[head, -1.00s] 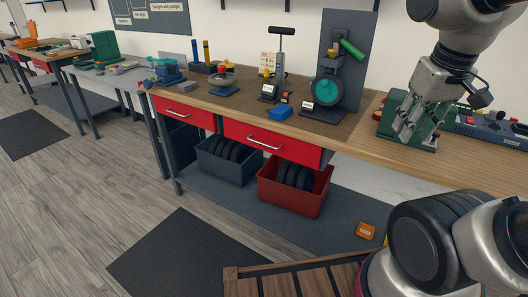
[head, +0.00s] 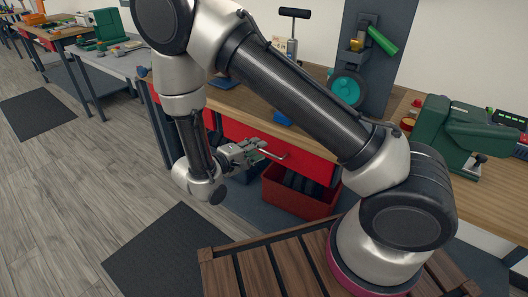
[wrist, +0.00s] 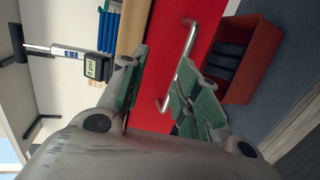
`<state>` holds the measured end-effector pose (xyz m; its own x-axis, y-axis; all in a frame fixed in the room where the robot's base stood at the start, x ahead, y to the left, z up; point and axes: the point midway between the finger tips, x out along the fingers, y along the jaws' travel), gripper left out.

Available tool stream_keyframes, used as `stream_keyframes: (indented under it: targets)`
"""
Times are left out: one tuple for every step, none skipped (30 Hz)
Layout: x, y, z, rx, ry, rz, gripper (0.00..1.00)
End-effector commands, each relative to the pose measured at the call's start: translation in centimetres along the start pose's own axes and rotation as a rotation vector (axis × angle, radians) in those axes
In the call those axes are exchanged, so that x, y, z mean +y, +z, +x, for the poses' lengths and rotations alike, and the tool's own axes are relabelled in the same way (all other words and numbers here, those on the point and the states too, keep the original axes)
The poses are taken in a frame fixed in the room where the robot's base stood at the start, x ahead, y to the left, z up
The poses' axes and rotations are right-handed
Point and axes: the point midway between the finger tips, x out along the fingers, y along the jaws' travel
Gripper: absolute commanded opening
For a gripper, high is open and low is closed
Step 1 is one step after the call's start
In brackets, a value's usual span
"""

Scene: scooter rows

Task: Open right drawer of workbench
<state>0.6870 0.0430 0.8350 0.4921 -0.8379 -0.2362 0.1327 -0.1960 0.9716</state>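The workbench (head: 222,98) has a wood top and red drawers. Its right drawer (head: 312,165) has a red front and a silver bar handle (head: 272,153); it looks closed. In the wrist view the handle (wrist: 182,62) crosses the red front (wrist: 160,70), lying between and just beyond the fingers. My gripper (head: 262,147) is at the drawer front, close to the handle. In the wrist view my gripper (wrist: 164,56) is open, with green-padded fingers on either side of the handle. Whether a finger touches it I cannot tell. My arm hides part of the bench.
A red bin (head: 296,194) with black tyres stands on the lower shelf under the drawer; it also shows in the wrist view (wrist: 262,62). A green machine (head: 458,130) stands on the top at right. The floor at left is clear around a dark mat (head: 165,255).

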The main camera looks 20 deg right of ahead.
Motion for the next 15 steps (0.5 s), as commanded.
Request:
stream_keyframes:
  targets:
    - [-1.5, -0.3, -0.5, 0.036, 0.016, -0.009, 0.32]
    - [-2.1, -0.4, -0.7, 0.053, 0.022, -0.010, 0.32]
    - [-2.7, -0.6, -0.8, 0.071, 0.028, -0.009, 0.32]
    - [-3.0, -0.6, -0.9, 0.081, 0.032, -0.011, 0.32]
    - [-3.3, -0.7, -0.8, 0.088, 0.034, -0.010, 0.32]
    - [-3.5, -0.8, -0.7, 0.093, 0.036, -0.009, 0.32]
    - [-3.5, -0.8, -0.4, 0.095, 0.036, -0.009, 0.32]
    - [-3.5, -0.8, 0.0, 0.095, 0.036, -0.008, 0.32]
    - [-3.5, -0.9, 0.6, 0.095, 0.036, -0.009, 0.32]
    - [-3.5, -0.9, 1.1, 0.093, 0.036, -0.008, 0.32]
    - [-3.5, -0.9, 1.7, 0.092, 0.035, -0.008, 0.32]
    - [-3.4, -1.0, 2.4, 0.091, 0.035, -0.008, 0.32]
    - [-3.4, -1.0, 2.9, 0.092, 0.035, -0.008, 0.32]
    - [-3.4, -1.1, 3.5, 0.091, 0.035, -0.008, 0.32]
    - [-3.4, -1.1, 4.1, 0.092, 0.035, -0.009, 0.32]
